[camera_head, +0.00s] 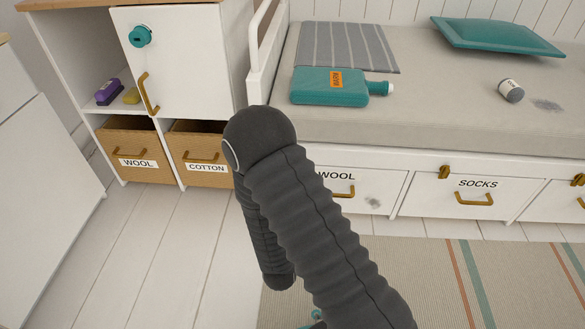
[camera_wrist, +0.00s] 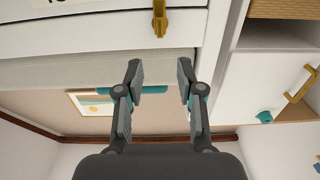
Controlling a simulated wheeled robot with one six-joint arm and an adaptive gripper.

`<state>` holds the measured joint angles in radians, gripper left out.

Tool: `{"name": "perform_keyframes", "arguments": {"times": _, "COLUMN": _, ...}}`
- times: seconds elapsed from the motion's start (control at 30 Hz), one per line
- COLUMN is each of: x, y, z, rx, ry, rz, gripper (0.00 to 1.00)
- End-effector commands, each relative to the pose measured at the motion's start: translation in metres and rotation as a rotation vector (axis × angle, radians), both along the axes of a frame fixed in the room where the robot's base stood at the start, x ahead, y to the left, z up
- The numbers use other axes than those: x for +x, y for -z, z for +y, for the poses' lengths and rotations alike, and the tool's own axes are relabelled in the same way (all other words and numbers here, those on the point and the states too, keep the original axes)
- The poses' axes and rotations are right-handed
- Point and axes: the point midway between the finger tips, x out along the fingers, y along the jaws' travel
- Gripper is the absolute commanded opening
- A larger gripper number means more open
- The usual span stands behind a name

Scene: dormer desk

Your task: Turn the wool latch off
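The under-bed drawer (camera_head: 385,188) labelled WOOL is partly hidden behind my arm in the head view. Its latch is hidden there. In the wrist view, which looks upside down, a brass latch (camera_wrist: 160,18) stands out from the white front at top centre, its long part lying up and down in the picture. Part of a label shows to its left. My gripper (camera_wrist: 160,75) is open and empty, its two fingers apart. The latch is in line with the gap between the fingertips and appears beyond them, not between them. The head view does not clearly show my gripper.
A drawer (camera_head: 470,192) labelled SOCKS has its own brass latch (camera_head: 444,171). A wicker bin (camera_head: 130,141) labelled WOOL sits in the left cabinet beside a COTTON bin (camera_head: 205,176). A teal bottle (camera_head: 325,90) lies on the bed. White floor is clear at left.

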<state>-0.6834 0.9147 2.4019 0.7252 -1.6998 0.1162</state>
Motion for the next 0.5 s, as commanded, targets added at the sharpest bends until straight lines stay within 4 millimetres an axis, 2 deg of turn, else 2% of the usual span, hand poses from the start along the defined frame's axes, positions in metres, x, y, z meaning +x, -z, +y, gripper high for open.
{"name": "perform_keyframes", "arguments": {"times": 0.17, "x": 0.016, "y": 0.000, "z": -0.001, "rx": 0.002, "ry": 0.004, "rz": -0.005, "gripper": 0.38}}
{"name": "perform_keyframes", "arguments": {"times": 0.5, "x": 0.078, "y": 0.000, "z": -0.004, "rx": 0.001, "ry": 0.003, "rz": -0.005, "gripper": 0.38}}
